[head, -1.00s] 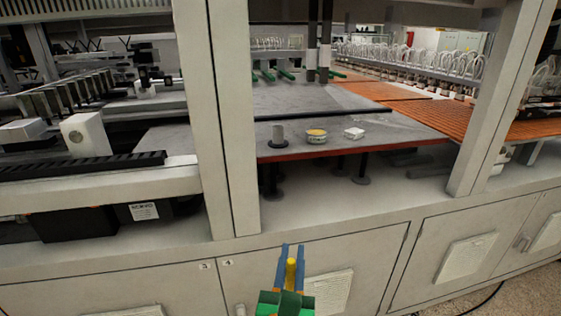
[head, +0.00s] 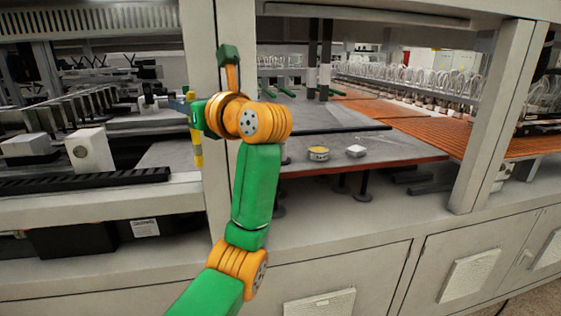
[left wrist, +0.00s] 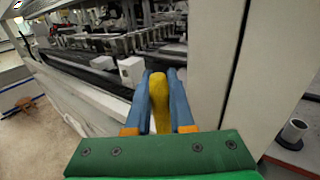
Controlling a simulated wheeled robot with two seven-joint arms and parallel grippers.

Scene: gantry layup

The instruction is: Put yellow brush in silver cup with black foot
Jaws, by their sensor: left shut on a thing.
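The yellow brush (head: 197,152) is held roughly upright in front of the pale frame post in the head view. My left gripper (head: 184,106) is shut on it. In the left wrist view the brush (left wrist: 160,100) stands between the two blue fingers of my left gripper (left wrist: 160,92). The silver cup (left wrist: 294,130) with its black foot is at the right edge of the left wrist view, on the grey plate beyond the post. My arm hides most or all of the cup in the head view. My right gripper is not in view.
A round yellow-and-white tin (head: 318,153) and a small white block (head: 356,151) sit on the grey plate (head: 400,152). The upright post (head: 220,30) stands close to my left arm. Machinery with a white block (head: 88,150) lies left of it.

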